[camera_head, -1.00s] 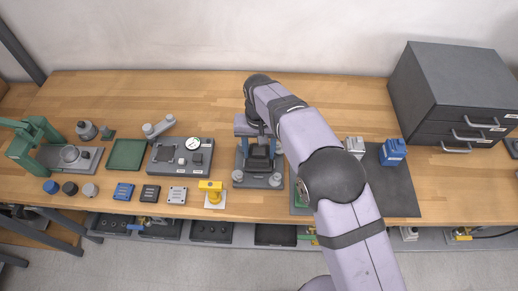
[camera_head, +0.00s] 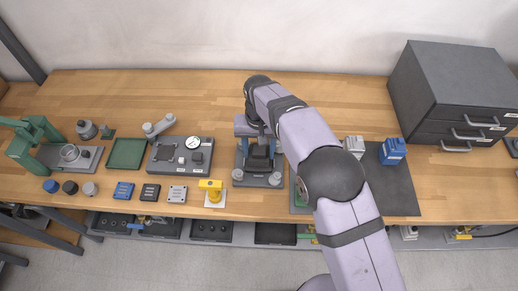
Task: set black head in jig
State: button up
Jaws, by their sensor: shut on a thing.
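My gripper (camera_head: 257,143) is over the dark grey jig (camera_head: 243,184) near the middle of the bench. It is shut on the black head (camera_head: 259,151), which is upright in the jig's area, between and behind the two round grey knobs. My arm and gripper hide part of the head and the back of the jig. I cannot tell whether the head is fully seated or slightly above the jig.
A grey head (camera_head: 355,146) and a blue head (camera_head: 393,152) stand on the dark mat (camera_head: 402,195) at right. Drawers (camera_head: 455,95) fill the back right. Bench behind the jig is clear at left.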

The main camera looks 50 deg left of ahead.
jog(key=shift+f, duration=0.65)
dwell(2.1)
jog(key=o, duration=2)
jog(key=shift+f, duration=0.15)
jog(key=shift+r+p, duration=2.3)
jog(key=shift+r, duration=1.3)
